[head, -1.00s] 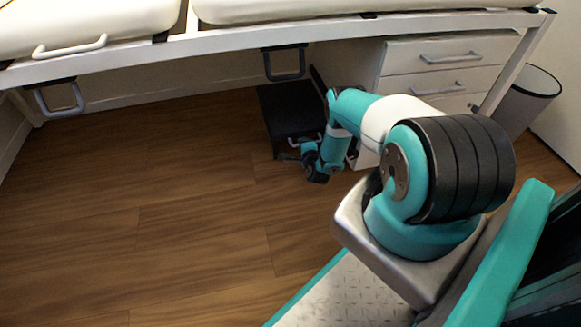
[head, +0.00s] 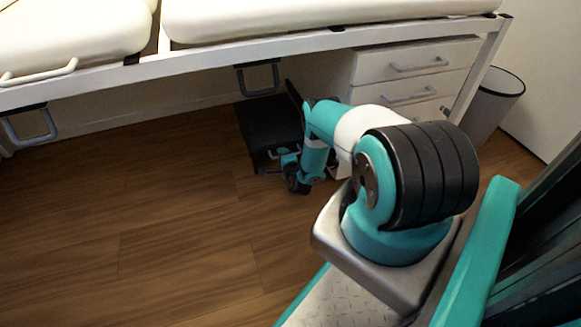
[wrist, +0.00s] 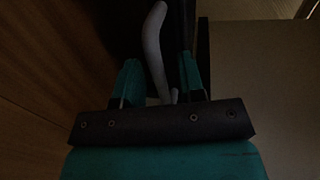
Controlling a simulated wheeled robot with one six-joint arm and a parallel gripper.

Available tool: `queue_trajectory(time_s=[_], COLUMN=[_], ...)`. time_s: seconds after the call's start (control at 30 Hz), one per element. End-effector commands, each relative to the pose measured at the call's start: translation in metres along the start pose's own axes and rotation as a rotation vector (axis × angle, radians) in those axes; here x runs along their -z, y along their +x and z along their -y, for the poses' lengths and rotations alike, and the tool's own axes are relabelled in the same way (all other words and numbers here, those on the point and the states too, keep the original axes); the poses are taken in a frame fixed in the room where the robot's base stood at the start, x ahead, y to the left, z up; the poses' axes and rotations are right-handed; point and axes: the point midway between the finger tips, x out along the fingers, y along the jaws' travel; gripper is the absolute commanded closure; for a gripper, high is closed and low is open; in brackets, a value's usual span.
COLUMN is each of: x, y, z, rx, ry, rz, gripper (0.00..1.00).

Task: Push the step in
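The black step (head: 262,122) stands on the floor under the bed, beside the drawer unit. A grey handle on its front is partly hidden by my arm in the head view. My gripper (wrist: 160,75) is at the front of the step, low near the floor. In the wrist view the grey handle (wrist: 154,45) runs between the two teal fingertips, with gaps at its sides. The fingers are apart and do not look closed on it. The wrist view is dark, so contact is hard to tell.
A white drawer unit (head: 415,75) stands right of the step, close to my arm. The bed (head: 320,40) spans above, with grey loops (head: 258,78) hanging from its frame. A bin (head: 495,100) stands at the far right. The wooden floor at left is clear.

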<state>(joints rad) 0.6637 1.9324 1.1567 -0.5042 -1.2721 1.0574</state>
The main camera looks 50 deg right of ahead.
Motion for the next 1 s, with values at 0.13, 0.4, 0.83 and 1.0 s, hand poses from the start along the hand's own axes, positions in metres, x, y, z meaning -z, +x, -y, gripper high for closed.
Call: queue_trajectory(time_s=[0.13, 0.4, 0.83, 1.0], x=[0.001, 0.002, 0.001, 0.001], y=[-0.021, -0.066, -0.148, -0.164], z=[0.007, 0.008, 0.006, 0.003], rx=[-0.004, -0.003, 0.000, 0.001], ry=[0.003, 0.003, 0.003, 0.002], rz=[-0.003, -0.005, -0.005, -0.003], gripper=[0.64, 0.64, 0.64, 0.64])
